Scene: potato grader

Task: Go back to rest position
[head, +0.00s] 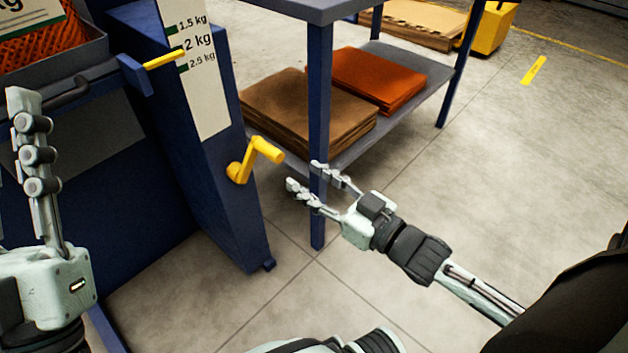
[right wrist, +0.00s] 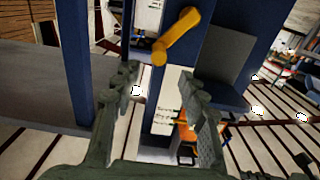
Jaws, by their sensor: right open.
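My right gripper (head: 317,187) is open and empty in the head view, in front of the blue table leg and to the right of the yellow crank handle (head: 262,152). In the right wrist view its two fingers (right wrist: 165,88) stand apart, with the yellow crank (right wrist: 178,35) beyond them and nothing between them. I cannot see contact with the crank. My left gripper (head: 40,160) stands upright at the left edge of the head view. Only one finger shows clearly, so its opening is hidden.
The blue grader (head: 222,190) carries a weight scale (head: 193,65) and a yellow pointer (head: 165,60). A blue-legged table (head: 319,130) holds brown sacks (head: 300,105) and orange sacks (head: 375,75) on its lower shelf. Floor at right is clear.

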